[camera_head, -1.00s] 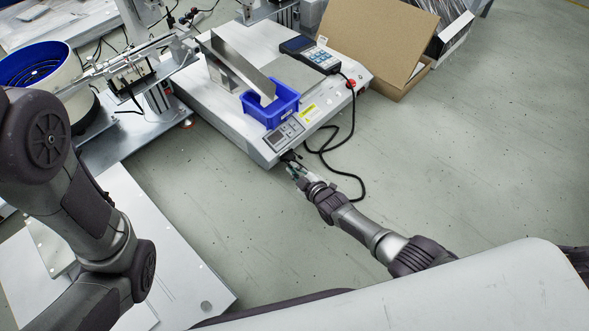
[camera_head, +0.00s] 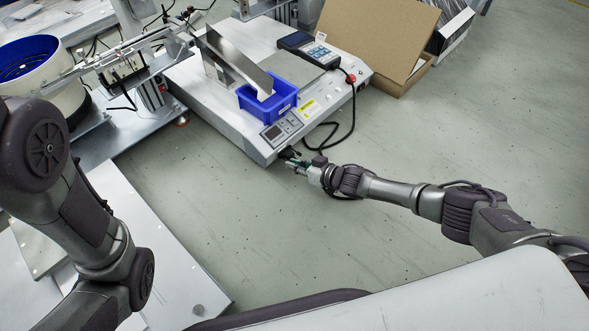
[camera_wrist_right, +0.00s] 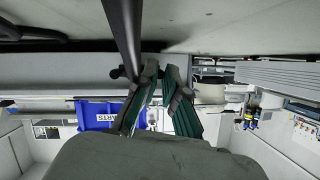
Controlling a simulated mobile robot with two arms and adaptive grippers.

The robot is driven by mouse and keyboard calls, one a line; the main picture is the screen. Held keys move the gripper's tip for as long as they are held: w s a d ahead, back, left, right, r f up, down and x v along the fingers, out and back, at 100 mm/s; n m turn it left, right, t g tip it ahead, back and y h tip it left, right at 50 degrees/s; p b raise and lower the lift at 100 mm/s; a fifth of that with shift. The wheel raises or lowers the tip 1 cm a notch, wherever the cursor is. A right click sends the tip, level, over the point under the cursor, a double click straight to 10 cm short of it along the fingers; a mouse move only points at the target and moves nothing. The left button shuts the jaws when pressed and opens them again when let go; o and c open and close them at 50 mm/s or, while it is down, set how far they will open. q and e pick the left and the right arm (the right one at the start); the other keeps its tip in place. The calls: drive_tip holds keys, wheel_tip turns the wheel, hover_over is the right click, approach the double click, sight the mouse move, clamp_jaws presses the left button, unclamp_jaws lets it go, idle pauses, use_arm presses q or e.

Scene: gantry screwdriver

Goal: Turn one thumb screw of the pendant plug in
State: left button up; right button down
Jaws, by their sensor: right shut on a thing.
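The pendant (camera_head: 308,47) lies on the machine's top, and its black cable (camera_head: 350,118) loops down past the front edge. The dark pendant plug (camera_head: 287,153) is at the machine's front face, below the small control panel. My right gripper (camera_head: 292,163) is at the plug. In the right wrist view, its green-and-black fingers (camera_wrist_right: 160,76) are close together at a small dark part of the plug (camera_wrist_right: 121,72). They are shut on a thumb screw, which the fingertips mostly hide. The thick cable also crosses this view (camera_wrist_right: 122,30). My left gripper is out of view; only my left arm shows.
A blue parts bin (camera_head: 268,101) and a slanted metal chute (camera_head: 232,57) are on the machine (camera_head: 215,112). An open cardboard box (camera_head: 381,35) stands behind it at the right. A bowl feeder (camera_head: 55,82) is at the left. The floor right of the machine is clear.

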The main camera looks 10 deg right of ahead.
drive_tip(key=m+b, duration=0.1)
drive_tip(key=m+y+b, duration=0.1)
drive_tip(key=shift+w+d+f+m+g, duration=0.1)
drive_tip(key=shift+d+f+m+g, duration=0.1)
drive_tip(key=shift+f+m+g, duration=0.1)
drive_tip(key=shift+m+y+b, duration=0.8)
drive_tip(key=shift+m+b, duration=0.05)
drive_tip(key=shift+m, duration=0.15)
drive_tip(key=shift+m+y, duration=0.6)
drive_tip(key=shift+m, duration=0.4)
drive_tip(key=shift+w+d+m+y, duration=0.1)
drive_tip(key=shift+m+y, duration=0.6)
drive_tip(key=shift+m, duration=1)
drive_tip(key=c, duration=1.2)
unclamp_jaws()
drive_tip(key=shift+c, duration=0.2)
drive_tip(key=v, duration=1.2)
drive_tip(key=shift+f, duration=0.25)
